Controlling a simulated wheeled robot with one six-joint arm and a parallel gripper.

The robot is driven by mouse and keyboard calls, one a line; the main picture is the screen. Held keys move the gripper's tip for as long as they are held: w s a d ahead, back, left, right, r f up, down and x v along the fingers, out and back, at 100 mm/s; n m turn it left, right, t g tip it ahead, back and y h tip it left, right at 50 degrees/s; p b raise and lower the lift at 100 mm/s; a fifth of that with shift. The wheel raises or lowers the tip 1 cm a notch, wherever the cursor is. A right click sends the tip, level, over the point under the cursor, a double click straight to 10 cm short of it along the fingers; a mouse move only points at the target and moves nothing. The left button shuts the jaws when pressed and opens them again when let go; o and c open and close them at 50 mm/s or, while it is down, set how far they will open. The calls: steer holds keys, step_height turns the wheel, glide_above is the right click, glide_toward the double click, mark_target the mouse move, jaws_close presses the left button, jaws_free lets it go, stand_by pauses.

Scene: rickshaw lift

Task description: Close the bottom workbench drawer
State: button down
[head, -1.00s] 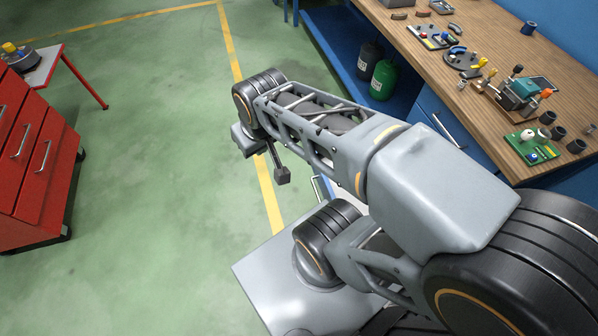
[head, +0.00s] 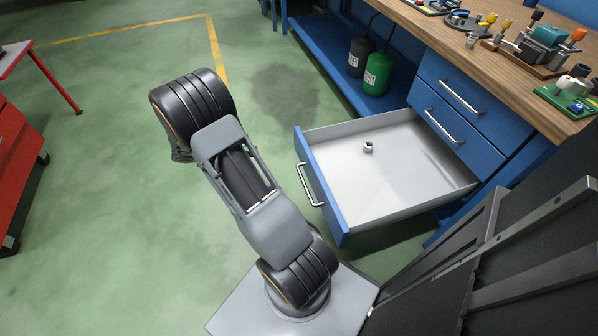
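The bottom drawer (head: 395,205) of the blue workbench (head: 468,98) is pulled far out. Its blue front (head: 322,185) faces left and carries a silver bar handle (head: 309,184). The inside is pale grey, with one small metal nut (head: 369,147) lying toward the back left. My arm stands to the left of the drawer front, with floor visible between them. My gripper does not show; only arm links and joints are seen, so its fingers are hidden.
Two shut drawers with silver handles (head: 462,96) sit above the open one. A black canister (head: 359,57) and a green canister (head: 378,73) stand on the lower shelf. A red cabinet (head: 17,150) is at far left. Green floor between is clear.

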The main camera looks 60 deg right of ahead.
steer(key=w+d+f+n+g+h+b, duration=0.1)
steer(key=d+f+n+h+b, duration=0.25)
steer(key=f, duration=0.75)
steer(key=b, duration=0.5)
glide_toward(305, 153)
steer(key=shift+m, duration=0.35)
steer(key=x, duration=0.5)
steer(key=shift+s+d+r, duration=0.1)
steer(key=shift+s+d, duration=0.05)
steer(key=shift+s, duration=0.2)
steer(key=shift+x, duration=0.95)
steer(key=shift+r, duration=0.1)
